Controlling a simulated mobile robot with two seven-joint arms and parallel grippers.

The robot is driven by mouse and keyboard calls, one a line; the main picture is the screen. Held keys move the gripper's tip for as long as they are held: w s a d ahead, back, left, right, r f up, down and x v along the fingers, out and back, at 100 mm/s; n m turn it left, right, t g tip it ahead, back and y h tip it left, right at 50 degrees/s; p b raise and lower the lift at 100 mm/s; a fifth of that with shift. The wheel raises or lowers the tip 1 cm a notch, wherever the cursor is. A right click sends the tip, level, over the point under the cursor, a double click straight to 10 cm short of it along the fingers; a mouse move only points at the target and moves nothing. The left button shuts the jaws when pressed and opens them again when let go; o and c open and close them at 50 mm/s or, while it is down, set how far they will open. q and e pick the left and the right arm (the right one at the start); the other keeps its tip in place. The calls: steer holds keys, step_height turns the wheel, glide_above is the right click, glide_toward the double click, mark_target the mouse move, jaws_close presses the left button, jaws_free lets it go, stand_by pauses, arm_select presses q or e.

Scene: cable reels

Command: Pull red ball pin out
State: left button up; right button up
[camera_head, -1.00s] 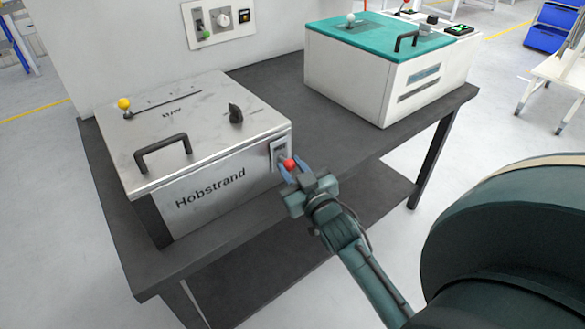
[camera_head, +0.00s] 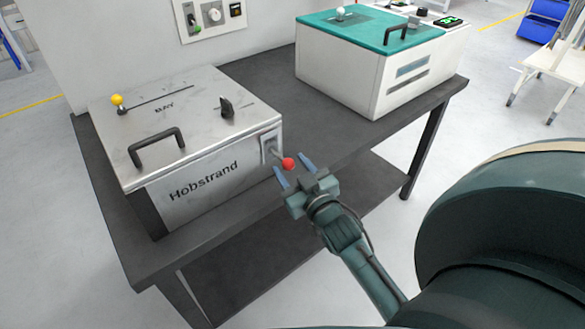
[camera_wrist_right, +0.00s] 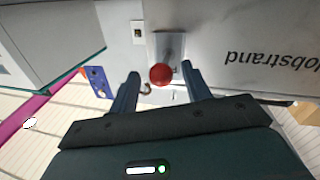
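The red ball pin (camera_head: 288,164) sticks out of a small plate (camera_head: 269,150) on the side of the steel Hobstrand box (camera_head: 220,165). A short stretch of its shaft shows between ball and plate. My right gripper (camera_head: 294,168) is open, with its blue-grey fingers apart and the ball near the fingertips. In the right wrist view the red ball (camera_wrist_right: 161,75) appears between the two fingertips of the gripper (camera_wrist_right: 160,72), with a gap on either side. My left gripper is not in view.
The Hobstrand box carries a yellow ball lever (camera_head: 118,101), a black handle (camera_head: 157,146) and a black knob (camera_head: 226,107). A teal-topped white box (camera_head: 340,78) stands farther back on the dark table (camera_head: 200,238). The floor right of the table is open.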

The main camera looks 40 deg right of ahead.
arm_select(q)
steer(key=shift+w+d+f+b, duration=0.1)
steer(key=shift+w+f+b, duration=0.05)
steer(key=shift+b, duration=0.35)
arm_select(e)
steer(key=s+a, duration=0.1)
steer(key=s, duration=1.2)
steer(key=shift+a, duration=0.3)
arm_select(q)
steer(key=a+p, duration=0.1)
steer(key=p, duration=0.1)
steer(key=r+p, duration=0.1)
steer(key=p, duration=0.2)
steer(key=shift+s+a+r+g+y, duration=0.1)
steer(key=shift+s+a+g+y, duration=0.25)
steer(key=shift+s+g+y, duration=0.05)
arm_select(e)
steer(key=s+a+f+n+g+y, duration=0.1)
steer(key=s+a+f+g+y, duration=0.1)
steer(key=a+f, duration=0.3)
steer(key=s+a+f+n+g+y, duration=0.1)
steer(key=a+f+g+y, duration=0.2)
steer(key=a, duration=0.6)
step_height(320, 180, down, 2)
steer(key=shift+s+a+f+g+y, duration=0.25)
steer(key=shift+s+a+g+y, duration=0.1)
steer(key=shift+g, duration=0.75)
